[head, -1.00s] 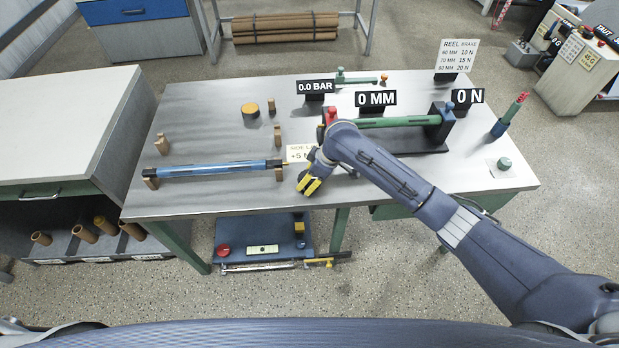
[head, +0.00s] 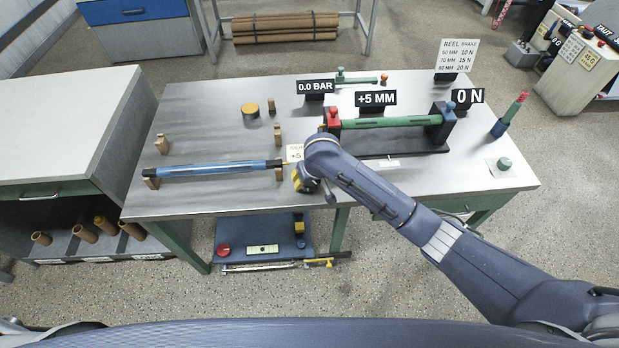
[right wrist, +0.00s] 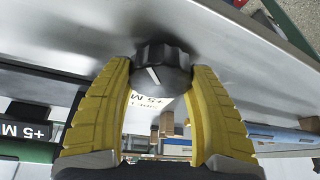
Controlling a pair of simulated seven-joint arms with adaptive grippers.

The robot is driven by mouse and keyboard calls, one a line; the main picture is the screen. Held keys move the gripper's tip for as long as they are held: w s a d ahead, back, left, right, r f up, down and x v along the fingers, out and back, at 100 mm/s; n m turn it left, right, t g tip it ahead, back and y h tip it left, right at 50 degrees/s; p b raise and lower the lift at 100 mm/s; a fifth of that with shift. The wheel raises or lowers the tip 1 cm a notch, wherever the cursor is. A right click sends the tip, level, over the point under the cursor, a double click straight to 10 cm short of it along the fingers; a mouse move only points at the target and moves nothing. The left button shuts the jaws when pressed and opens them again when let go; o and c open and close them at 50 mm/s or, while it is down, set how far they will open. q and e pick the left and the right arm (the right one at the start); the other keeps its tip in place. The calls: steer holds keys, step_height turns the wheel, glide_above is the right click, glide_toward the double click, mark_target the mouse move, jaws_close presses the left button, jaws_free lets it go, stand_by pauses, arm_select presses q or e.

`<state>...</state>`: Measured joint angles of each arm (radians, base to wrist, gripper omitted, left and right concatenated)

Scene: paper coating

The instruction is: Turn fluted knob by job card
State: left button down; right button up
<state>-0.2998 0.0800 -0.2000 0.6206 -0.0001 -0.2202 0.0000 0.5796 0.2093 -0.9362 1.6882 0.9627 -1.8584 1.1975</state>
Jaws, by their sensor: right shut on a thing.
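The black fluted knob (right wrist: 172,57) with a white pointer line shows in the right wrist view, at the bench's front edge. My right gripper (right wrist: 163,76) has its yellow fingers shut on the knob's two sides. In the head view my right gripper (head: 302,182) is at the bench's front edge and the knob is hidden. The display (head: 376,98) reads "+5 MM". My left gripper is not in view.
A blue roller (head: 215,169) lies on wooden blocks left of my right gripper. A green roller in a dark stand (head: 400,143) is behind my right arm. Signs read "0.0 BAR" (head: 315,87) and "0 N" (head: 467,96). The bench's left front (head: 200,200) is clear.

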steer(key=shift+m, duration=0.7)
steer(key=shift+h, duration=0.3)
steer(key=o, duration=1.3)
steer(key=shift+c, duration=0.2)
steer(key=v, duration=1.2)
steer(key=shift+f, duration=0.1)
